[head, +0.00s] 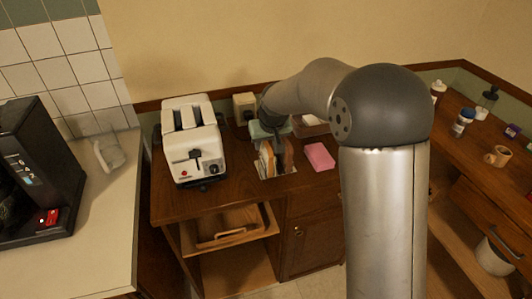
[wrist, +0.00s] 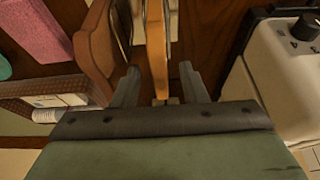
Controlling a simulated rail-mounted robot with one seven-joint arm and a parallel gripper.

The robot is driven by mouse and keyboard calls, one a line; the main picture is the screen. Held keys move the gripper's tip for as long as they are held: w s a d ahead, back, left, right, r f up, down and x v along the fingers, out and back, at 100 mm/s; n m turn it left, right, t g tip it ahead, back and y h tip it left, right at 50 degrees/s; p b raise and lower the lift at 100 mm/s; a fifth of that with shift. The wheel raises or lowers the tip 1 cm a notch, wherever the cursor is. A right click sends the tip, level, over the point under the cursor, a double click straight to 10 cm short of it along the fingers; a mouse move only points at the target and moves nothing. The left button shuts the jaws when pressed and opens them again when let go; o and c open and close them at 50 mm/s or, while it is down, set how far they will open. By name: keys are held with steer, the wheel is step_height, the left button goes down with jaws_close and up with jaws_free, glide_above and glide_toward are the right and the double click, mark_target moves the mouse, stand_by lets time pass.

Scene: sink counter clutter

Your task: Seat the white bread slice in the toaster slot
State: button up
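The white toaster (head: 190,140) stands on the wooden counter at the left, its two long slots facing up and its knob and lever on the front. It also shows at the right edge of the wrist view (wrist: 285,75). Right of it, several bread slices stand upright in a rack. One pale slice with a tan crust (wrist: 157,45), seen edge-on, stands between the fingers of my gripper (wrist: 160,78). The gripper is open, with a gap on each side of this slice. A browner slice (wrist: 95,42) stands to its left. In the head view my gripper (head: 270,130) is above the rack, its fingers hidden.
A pink sponge (head: 320,156) lies right of the rack. A small beige box-like item (head: 244,105) stands behind, near the wall. A black coffee machine (head: 35,170) is on the left counter. Bottles and a mug (head: 497,156) are on the right counter.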

steer(key=shift+w+f, duration=0.1)
steer(key=shift+f, duration=0.15)
jaws_close()
steer(key=shift+r, duration=0.1)
